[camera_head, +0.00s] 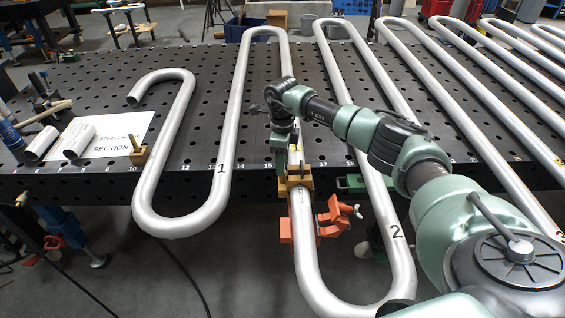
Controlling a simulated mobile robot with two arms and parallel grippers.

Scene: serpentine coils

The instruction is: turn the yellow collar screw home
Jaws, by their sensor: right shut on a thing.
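A yellow-brown collar (300,182) sits around the silver serpentine tube (303,225) near the table's front edge. My right gripper (289,160) points down from above at the collar and is shut at its top. The collar's screw is mostly hidden by the gripper, so how far it is turned in cannot be told. My right arm comes in from the lower right across the coils. My left gripper is not in view.
Orange clamps (337,214) stick out beside the tube just below the collar. More silver coils fill the perforated dark table (200,160). A small brass block (138,156), short tube pieces (78,142) and a paper sign (112,140) lie at left.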

